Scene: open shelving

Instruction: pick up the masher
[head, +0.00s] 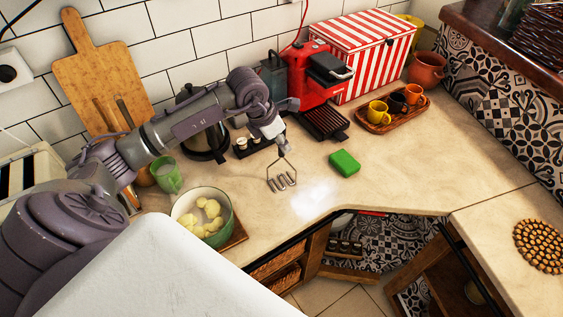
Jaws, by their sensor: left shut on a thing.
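The masher (282,178) has a wire head with a zigzag lower end and hangs head-down from my left gripper (283,143). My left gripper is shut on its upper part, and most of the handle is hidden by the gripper. The masher head is over the beige counter; I cannot tell whether it touches the surface. My right gripper is not in the head view.
A pot of potatoes (203,214) stands to the left, with a green mug (168,175) behind it. A green block (344,162) lies to the right. A red coffee machine (311,75) and a cup tray (392,116) stand behind.

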